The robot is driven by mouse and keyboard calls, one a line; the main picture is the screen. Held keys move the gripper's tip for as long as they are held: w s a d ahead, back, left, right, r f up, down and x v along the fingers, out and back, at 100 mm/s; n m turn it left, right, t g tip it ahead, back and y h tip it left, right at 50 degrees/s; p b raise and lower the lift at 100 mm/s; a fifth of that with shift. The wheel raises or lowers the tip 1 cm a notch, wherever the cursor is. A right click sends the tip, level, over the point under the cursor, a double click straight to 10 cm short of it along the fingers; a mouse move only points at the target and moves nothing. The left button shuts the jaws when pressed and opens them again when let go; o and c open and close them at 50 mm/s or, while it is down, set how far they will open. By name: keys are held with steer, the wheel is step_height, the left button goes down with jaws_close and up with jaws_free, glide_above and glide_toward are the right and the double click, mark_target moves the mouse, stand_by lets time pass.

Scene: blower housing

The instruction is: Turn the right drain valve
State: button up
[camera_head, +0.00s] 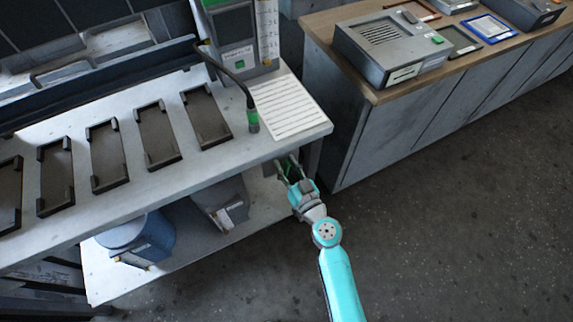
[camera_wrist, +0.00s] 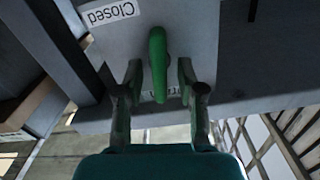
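In the wrist view a green valve handle (camera_wrist: 158,62) stands out from a grey plate (camera_wrist: 195,25). A "Closed" label (camera_wrist: 108,13) is on the plate, upside down in the picture; a second label behind the handle is mostly hidden. My gripper (camera_wrist: 160,75) is open, with one finger on each side of the handle's end and a gap showing on both sides. In the head view my gripper (camera_head: 287,170) reaches under the right end of the workbench; the valve is hard to make out there.
The workbench (camera_head: 305,125) overhangs my gripper, with a leg (camera_head: 310,160) close to its right. A blue bucket (camera_head: 150,240) and a grey container (camera_head: 222,200) stand on the lower shelf. A wooden-topped cabinet (camera_head: 375,130) stands to the right. The floor (camera_head: 450,230) in front is clear.

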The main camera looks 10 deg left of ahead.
jaws_close()
steer(key=shift+m, duration=0.3)
steer(key=m, duration=0.3)
steer(key=shift+w+d+f, duration=0.1)
steer(key=shift+d, duration=0.15)
steer(key=m, duration=0.5)
steer(key=shift+w+d+f, duration=0.15)
steer(key=shift+d+f, duration=0.05)
steer(key=m, duration=0.3)
steer(key=shift+f, duration=0.15)
steer(key=shift+w+d+f+m, duration=0.1)
steer(key=shift+f+m, duration=0.05)
steer(key=shift+m, duration=0.9)
steer(key=shift+f+m, duration=0.1)
steer(key=shift+m, duration=0.95)
